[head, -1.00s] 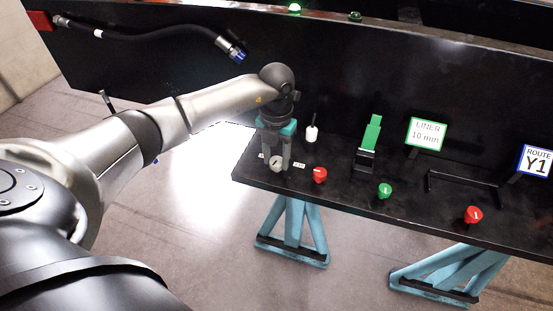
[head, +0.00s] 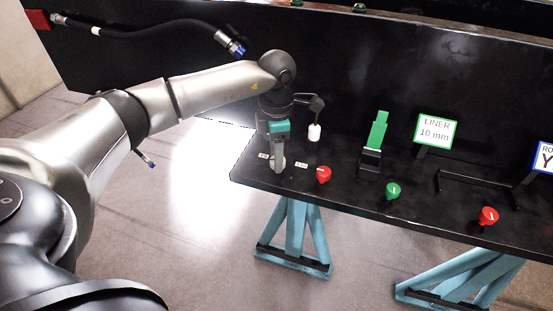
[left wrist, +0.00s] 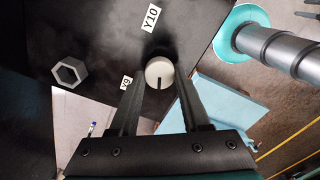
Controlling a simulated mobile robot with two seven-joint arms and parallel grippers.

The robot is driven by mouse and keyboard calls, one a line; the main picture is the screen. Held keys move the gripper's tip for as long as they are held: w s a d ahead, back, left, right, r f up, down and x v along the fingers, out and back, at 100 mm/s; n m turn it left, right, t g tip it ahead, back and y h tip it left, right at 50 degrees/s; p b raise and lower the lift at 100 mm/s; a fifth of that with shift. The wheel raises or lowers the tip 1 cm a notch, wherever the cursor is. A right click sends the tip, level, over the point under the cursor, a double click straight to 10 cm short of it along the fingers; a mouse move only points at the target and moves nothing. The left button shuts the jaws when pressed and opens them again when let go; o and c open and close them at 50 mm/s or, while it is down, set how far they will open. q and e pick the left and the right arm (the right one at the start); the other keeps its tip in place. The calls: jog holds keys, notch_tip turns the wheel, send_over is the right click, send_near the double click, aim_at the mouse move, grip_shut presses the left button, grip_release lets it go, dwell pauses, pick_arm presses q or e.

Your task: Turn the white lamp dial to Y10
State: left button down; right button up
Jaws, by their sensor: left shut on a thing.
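The white dial (left wrist: 159,73) sits on the black panel, between the two fingertips of my left gripper (left wrist: 162,80) in the left wrist view. The fingers are shut on it. A dark line on the dial's face runs from near its middle to its lower edge in that view. A label "Y10" (left wrist: 150,18) lies above the dial, and a smaller label (left wrist: 126,82), perhaps "Y9", lies to its left. In the head view my left gripper (head: 278,168) points down and hides most of the dial. My right gripper is not in view.
A red knob (head: 323,175), a green knob (head: 393,190) and another red knob (head: 488,215) stand along the panel to the right. A white hanging piece (head: 314,132) is close behind my gripper. A hexagonal ring (left wrist: 69,73) shows in the wrist view.

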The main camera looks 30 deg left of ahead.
pick_arm(q)
jog(key=shift+w+m+b, duration=0.1)
jog(key=shift+m+b, duration=0.7)
jog(key=shift+m, duration=1.4)
jog(key=shift+r, duration=0.1)
jog(key=shift+c, duration=1.8)
grip_release()
notch_tip(320, 180, up, 15)
